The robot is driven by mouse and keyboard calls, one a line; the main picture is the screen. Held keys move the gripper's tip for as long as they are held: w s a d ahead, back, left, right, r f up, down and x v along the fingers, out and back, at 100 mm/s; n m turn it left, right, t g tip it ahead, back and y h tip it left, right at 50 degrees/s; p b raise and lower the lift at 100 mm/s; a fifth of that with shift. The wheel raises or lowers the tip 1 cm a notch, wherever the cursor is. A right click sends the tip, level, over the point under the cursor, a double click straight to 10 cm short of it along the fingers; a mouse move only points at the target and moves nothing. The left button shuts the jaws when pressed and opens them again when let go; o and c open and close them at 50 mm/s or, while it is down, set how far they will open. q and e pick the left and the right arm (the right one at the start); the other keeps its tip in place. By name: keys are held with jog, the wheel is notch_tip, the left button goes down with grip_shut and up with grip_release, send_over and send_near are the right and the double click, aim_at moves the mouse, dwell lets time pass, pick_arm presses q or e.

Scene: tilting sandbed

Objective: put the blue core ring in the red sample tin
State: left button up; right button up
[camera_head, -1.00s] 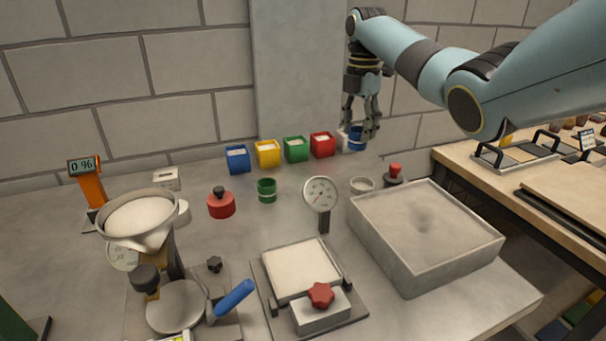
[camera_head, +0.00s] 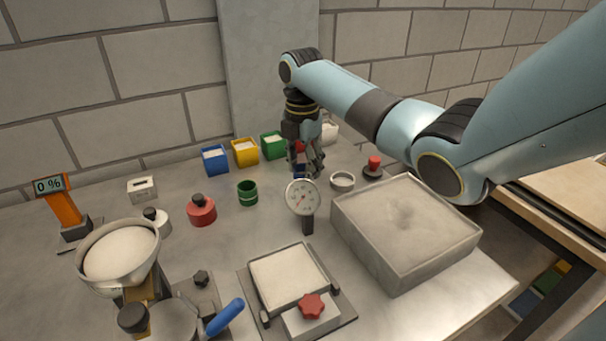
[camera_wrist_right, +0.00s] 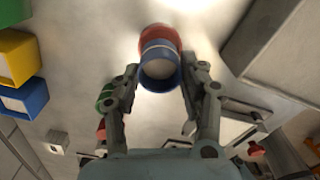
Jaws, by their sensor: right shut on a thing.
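The blue core ring (camera_wrist_right: 160,84), with a pale band, is between the fingertips of my right gripper (camera_wrist_right: 160,76) in the right wrist view. The gripper is shut on it. In the head view the right gripper (camera_head: 307,168) points down over the bench, and a bit of the blue ring (camera_head: 300,173) shows just above the dial gauge. A round red rim, seemingly the red sample tin (camera_wrist_right: 160,31), shows behind the ring in the wrist view, partly covered by it. I cannot tell whether they touch. The tin is hidden in the head view. My left gripper is out of view.
The dial gauge (camera_head: 302,197) stands close in front of the gripper. A pale ring (camera_head: 342,181) and sandbed (camera_head: 405,283) lie to the right. A green tin (camera_head: 247,193) and red knobbed piece (camera_head: 201,211) are left. Coloured boxes (camera_head: 214,162) line the wall.

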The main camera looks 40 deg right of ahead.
notch_tip(320, 180, down, 3)
jog(key=shift+f, duration=0.2)
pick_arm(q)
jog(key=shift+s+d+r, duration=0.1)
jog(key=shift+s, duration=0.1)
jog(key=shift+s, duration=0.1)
pick_arm(e)
jog(key=shift+f, duration=0.15)
jog(key=o, duration=1.3)
jog(key=shift+c, duration=0.2)
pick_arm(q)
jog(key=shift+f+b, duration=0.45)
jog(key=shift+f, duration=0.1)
pick_arm(e)
notch_tip(320, 180, up, 12)
jog(key=shift+r, duration=0.2)
